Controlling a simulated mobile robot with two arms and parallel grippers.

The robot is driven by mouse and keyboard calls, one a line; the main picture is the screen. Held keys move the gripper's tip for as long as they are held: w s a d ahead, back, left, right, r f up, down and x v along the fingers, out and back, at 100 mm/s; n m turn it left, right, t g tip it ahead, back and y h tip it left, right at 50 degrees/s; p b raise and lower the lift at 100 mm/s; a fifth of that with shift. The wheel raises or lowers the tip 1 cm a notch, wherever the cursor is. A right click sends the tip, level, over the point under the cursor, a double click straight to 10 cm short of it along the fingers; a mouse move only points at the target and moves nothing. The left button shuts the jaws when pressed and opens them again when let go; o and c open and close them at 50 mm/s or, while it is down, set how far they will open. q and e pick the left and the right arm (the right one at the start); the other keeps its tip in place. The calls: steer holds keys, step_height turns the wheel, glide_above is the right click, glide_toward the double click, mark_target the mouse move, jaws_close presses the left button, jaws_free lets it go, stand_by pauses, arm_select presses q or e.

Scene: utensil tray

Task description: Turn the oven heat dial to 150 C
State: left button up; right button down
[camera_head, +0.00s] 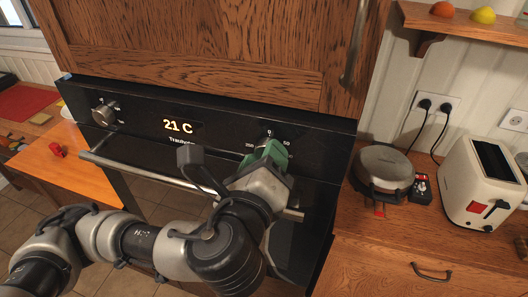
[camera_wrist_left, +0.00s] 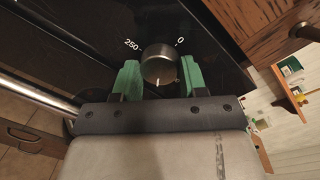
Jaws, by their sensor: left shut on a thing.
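The black oven (camera_head: 330,140) has a front panel whose display (camera_head: 178,126) reads 21 C. My left gripper (camera_head: 268,150), with green fingers, is at the right-hand dial, which has numbers around it, including 50. The gripper mostly hides this dial in the head view. In the left wrist view the round metal heat dial (camera_wrist_left: 158,64) sits between the two green fingers, and my left gripper (camera_wrist_left: 158,80) is shut on it. Marks 250 and 0 show above the dial, and a white pointer line shows on its lower side. My right gripper is not in view.
A second dial (camera_head: 105,113) is at the panel's left end. The oven door handle (camera_head: 150,174) runs below the panel, under my left arm. A waffle-iron-like appliance (camera_head: 383,168) and a white toaster (camera_head: 482,185) stand on the right counter. Wooden cabinet doors (camera_head: 220,40) are above.

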arm_select(q)
steer(key=shift+m+p, duration=0.4)
steer(key=shift+m, duration=0.7)
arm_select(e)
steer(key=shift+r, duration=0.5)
arm_select(q)
steer(key=shift+f, duration=0.1)
steer(key=o, duration=0.9)
